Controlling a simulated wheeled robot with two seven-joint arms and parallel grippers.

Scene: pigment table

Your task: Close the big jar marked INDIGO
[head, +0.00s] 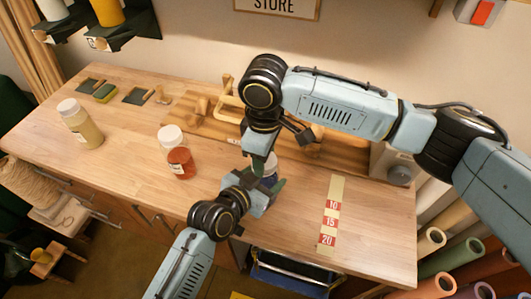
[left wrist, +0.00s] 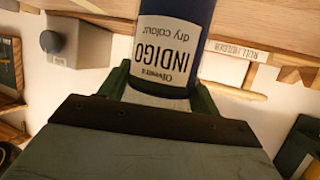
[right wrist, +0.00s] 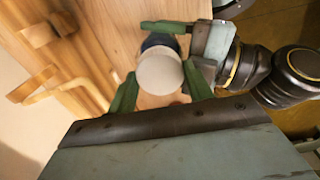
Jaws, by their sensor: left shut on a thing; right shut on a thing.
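The big jar marked INDIGO (left wrist: 165,50) is dark blue with a white label, which appears upside down in the left wrist view. My left gripper (head: 266,187) is shut around its body above the table's front part. The jar (head: 270,181) is mostly hidden by my grippers in the head view. A round white lid (right wrist: 160,73) is over the jar's top in the right wrist view. My right gripper (right wrist: 158,88) is shut on this lid from above. I cannot tell whether the lid is fully seated.
A jar of red pigment (head: 181,163) and a jar of pale yellow pigment (head: 82,125), both white-lidded, stand to the left. A numbered strip (head: 331,212) lies to the right. A wooden rack (head: 195,107) and a grey box (head: 392,165) are at the back.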

